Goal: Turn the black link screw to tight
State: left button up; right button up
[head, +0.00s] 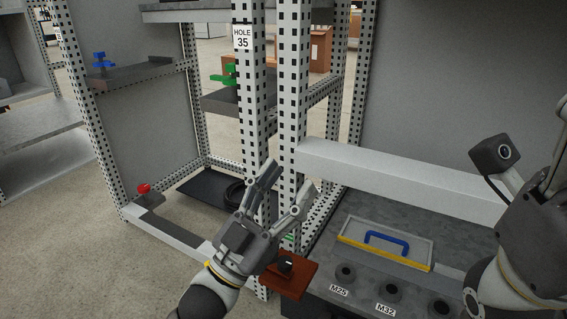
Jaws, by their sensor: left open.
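A small black knob (285,264), which looks like the black link screw, sits on a reddish-brown block (293,279) at the foot of the perforated posts. Its setting cannot be made out. My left gripper (288,182) is open and empty, fingers pointing up, in front of the posts. In the picture it is above and slightly left of the knob, apart from it. My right gripper (541,180) is at the right edge, partly cut off, and its fingers are not clear.
A red knob (144,188), a blue one (103,60) and a green one (229,75) sit in the left cabinet. A tray with a blue handle (386,242) and sockets labelled M25 (345,272) and M32 (389,290) lie at right. The lower-left floor is clear.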

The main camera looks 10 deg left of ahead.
pick_arm(q)
notch_tip(320, 180, up, 6)
jog(key=s+m+t+h, duration=0.1)
jog(key=s, duration=0.1)
jog(key=shift+r+h+b, duration=0.15)
jog(key=shift+h+b, duration=0.15)
jog(key=shift+b, duration=0.1)
jog(key=shift+s, duration=0.1)
